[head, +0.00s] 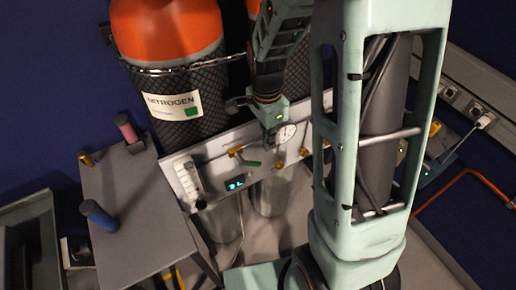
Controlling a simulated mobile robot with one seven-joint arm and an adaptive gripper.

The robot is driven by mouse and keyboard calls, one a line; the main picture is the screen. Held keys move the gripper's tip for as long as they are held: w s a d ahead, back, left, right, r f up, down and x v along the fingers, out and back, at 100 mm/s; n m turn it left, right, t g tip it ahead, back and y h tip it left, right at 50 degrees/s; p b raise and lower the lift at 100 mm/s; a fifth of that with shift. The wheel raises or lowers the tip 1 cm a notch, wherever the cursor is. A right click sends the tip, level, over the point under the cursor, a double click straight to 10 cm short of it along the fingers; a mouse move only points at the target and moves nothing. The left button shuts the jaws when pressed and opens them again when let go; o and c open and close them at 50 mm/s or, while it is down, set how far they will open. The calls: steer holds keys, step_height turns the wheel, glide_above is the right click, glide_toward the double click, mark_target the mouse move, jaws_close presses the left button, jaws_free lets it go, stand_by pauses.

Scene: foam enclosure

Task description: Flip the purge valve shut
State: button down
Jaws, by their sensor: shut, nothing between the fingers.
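A valve with a green lever (251,163) sits on the grey panel (215,155), beside a brass fitting (235,151). The lever lies nearly level, pointing right; I cannot tell from this view whether that means open or shut. My gripper (270,138) hangs down in front of the panel, just above and right of the lever. It looks shut and empty, though its fingertips are small and partly lost against the panel. I cannot tell whether it touches anything.
A round gauge (286,134) is close right of my gripper. A flowmeter (188,179) and lit display (235,183) are at the panel's left. An orange-topped nitrogen cylinder (170,95) stands behind. A grey table (140,215) with blue and pink handles is left.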

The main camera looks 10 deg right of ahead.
steer(key=shift+s+a+f, duration=0.2)
steer(key=shift+a+f, duration=0.45)
steer(key=shift+f, duration=0.35)
steer(key=shift+s+a+f, duration=0.2)
steer(key=shift+a+f, duration=0.45)
steer(key=shift+f, duration=0.35)
steer(key=shift+w, duration=0.1)
steer(key=shift+f, duration=0.1)
